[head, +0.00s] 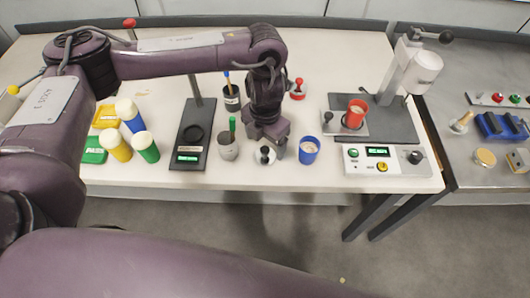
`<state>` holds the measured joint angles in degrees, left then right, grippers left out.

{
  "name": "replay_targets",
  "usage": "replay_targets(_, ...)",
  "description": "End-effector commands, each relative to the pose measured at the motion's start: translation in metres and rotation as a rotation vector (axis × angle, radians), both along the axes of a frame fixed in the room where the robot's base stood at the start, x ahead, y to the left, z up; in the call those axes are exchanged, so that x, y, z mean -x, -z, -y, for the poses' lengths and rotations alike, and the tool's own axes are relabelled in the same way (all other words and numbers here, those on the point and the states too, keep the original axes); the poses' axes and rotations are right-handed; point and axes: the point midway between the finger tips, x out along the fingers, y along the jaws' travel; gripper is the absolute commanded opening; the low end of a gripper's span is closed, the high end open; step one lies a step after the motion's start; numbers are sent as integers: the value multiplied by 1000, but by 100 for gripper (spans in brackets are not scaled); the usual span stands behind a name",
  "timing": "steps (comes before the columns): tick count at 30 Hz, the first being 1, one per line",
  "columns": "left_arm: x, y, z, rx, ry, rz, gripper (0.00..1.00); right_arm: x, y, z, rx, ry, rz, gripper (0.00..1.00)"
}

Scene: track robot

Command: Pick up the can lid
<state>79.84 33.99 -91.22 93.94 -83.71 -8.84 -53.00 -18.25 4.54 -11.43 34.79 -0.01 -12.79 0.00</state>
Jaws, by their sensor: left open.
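A pale round lid with a black knob (264,159), which looks like the can lid, lies near the table's front edge. My left gripper (267,149) points down over it, with its open jaws at or just above the knob. I cannot tell whether the fingers touch it. A blue can (309,151) with pale contents stands upright just right of the gripper. My right gripper is not in view.
A grey cup (228,148) with a green stick stands close left of the lid. A black scale (191,140) and several capped bottles are further left. A second bench (480,187) is far right.

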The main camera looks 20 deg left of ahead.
Motion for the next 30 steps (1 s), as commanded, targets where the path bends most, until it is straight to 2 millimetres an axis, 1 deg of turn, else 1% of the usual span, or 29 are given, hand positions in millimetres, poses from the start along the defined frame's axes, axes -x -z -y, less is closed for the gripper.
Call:
replay_targets(1,2,8,0,0,-2,-4,80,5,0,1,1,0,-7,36)
replay_targets(2,3,12,0,1,-2,-6,80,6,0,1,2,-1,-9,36)
replay_targets(4,4,22,0,1,-2,-6,80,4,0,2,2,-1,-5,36)
replay_targets(6,5,32,0,1,-2,-5,80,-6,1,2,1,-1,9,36)
replay_targets(9,4,42,0,1,-1,-3,80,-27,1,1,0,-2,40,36)
replay_targets(11,3,44,0,1,-1,0,80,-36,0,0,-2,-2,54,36)
replay_targets(13,3,45,0,1,0,1,80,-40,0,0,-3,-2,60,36)
replay_targets(18,3,45,0,0,0,1,80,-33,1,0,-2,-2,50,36)
replay_targets(20,3,45,0,0,0,1,74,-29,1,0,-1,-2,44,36)
replay_targets(25,3,45,0,0,0,1,52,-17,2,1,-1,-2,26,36)
replay_targets(29,3,45,0,0,0,1,35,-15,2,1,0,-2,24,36)
replay_targets(30,3,45,0,0,0,1,32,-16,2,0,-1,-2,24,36)
